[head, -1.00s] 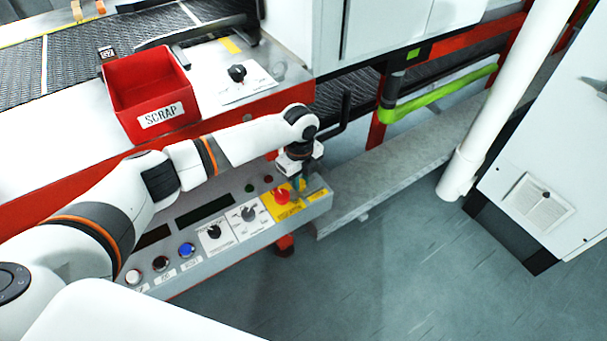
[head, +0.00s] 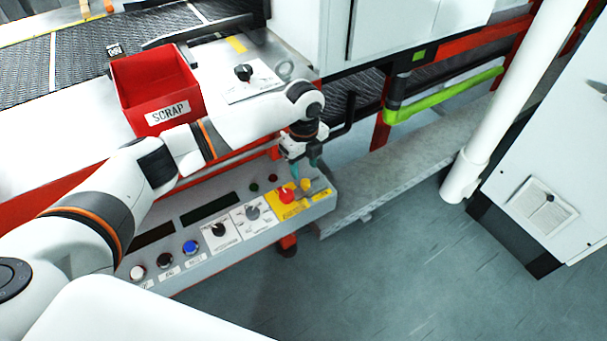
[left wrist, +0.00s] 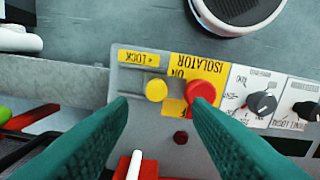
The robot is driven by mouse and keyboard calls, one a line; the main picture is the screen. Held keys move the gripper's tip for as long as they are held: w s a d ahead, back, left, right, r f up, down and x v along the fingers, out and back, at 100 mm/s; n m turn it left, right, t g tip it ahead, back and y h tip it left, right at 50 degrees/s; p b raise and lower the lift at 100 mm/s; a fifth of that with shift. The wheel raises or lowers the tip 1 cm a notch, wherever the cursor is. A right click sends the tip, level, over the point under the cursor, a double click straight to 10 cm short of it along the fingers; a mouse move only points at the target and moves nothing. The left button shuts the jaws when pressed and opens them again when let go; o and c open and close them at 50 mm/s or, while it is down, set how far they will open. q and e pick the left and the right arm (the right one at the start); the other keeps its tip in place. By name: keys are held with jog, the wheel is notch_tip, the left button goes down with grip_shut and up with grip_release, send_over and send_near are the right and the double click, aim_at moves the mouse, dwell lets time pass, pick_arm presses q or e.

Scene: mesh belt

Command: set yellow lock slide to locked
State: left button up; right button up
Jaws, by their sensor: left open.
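The yellow lock slide is a round yellow knob (head: 305,184) at the right end of the control panel, beside the red isolator knob (head: 286,193). In the left wrist view the yellow lock slide (left wrist: 156,90) sits at one end of a short slot, close to the red knob (left wrist: 200,88). A yellow LOCK label (left wrist: 139,57) with an arrow lies near it. My left gripper (head: 305,165) is open and empty, above and behind the knob. In the left wrist view its teal fingers (left wrist: 160,104) appear on either side of the knob, apart from it. My right gripper is out of view.
The panel (head: 205,248) also carries rotary switches (head: 252,212) and a blue button (head: 190,247). A red SCRAP bin (head: 160,92) stands behind my left arm. A grey rail (head: 400,170) runs right of the panel, with open floor (head: 400,270) in front.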

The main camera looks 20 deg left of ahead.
aim_at(304, 183)
pick_arm(q)
notch_tip(304, 183, up, 6)
dwell(0.6)
